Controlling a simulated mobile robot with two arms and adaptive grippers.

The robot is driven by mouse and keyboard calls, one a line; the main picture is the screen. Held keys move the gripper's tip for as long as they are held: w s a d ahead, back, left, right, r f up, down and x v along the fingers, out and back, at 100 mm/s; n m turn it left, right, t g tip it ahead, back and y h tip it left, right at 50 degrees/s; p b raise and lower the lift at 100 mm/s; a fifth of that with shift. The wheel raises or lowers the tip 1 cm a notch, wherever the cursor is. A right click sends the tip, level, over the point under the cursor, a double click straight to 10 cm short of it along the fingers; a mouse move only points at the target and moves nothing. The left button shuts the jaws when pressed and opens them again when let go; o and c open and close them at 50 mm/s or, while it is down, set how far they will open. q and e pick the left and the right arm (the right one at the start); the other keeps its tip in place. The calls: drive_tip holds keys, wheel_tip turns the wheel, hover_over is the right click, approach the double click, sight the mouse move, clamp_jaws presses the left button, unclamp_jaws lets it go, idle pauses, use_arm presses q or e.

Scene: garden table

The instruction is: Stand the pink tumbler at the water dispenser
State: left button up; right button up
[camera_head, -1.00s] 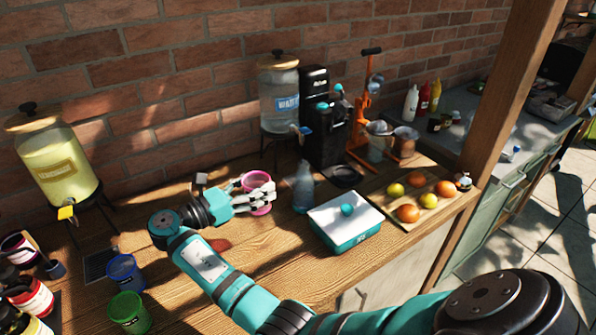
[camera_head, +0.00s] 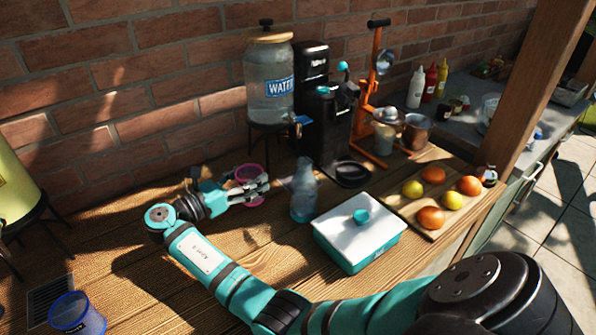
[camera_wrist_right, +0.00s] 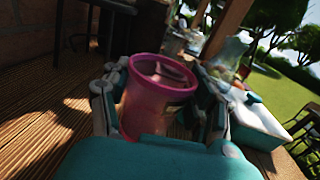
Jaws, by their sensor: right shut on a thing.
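The pink tumbler (camera_head: 248,184) is held upright between the fingers of my right gripper (camera_head: 262,189), at or just above the wooden table; I cannot tell if it touches. In the right wrist view the tumbler (camera_wrist_right: 156,98) sits between both fingers of the gripper (camera_wrist_right: 158,110), its open rim facing up. The water dispenser (camera_head: 270,85) is a glass jar with a blue WATER label and wooden lid on a dark stand, behind and slightly right of the tumbler. Its tap (camera_head: 300,121) is at its right front. My left gripper is not in view.
A clear bottle (camera_head: 304,192) stands just right of the gripper, with a white-lidded teal box (camera_head: 360,235) beyond it. A black coffee machine (camera_head: 325,110) is right of the dispenser. The table left of the dispenser is bare.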

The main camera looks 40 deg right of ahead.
drive_tip(key=d+f+p, duration=0.1)
drive_tip(key=d, duration=0.4)
drive_tip(key=d+f+p, duration=0.1)
drive_tip(key=d, duration=0.4)
drive_tip(key=d+f+p, duration=0.1)
drive_tip(key=d+p, duration=0.1)
drive_tip(key=d, duration=0.3)
drive_tip(key=shift+s+d+f, duration=0.1)
drive_tip(key=shift+s+d, duration=0.05)
drive_tip(key=shift+d, duration=0.2)
drive_tip(key=o, duration=1.3)
drive_tip(key=shift+f, duration=0.1)
drive_tip(key=shift+a, duration=0.1)
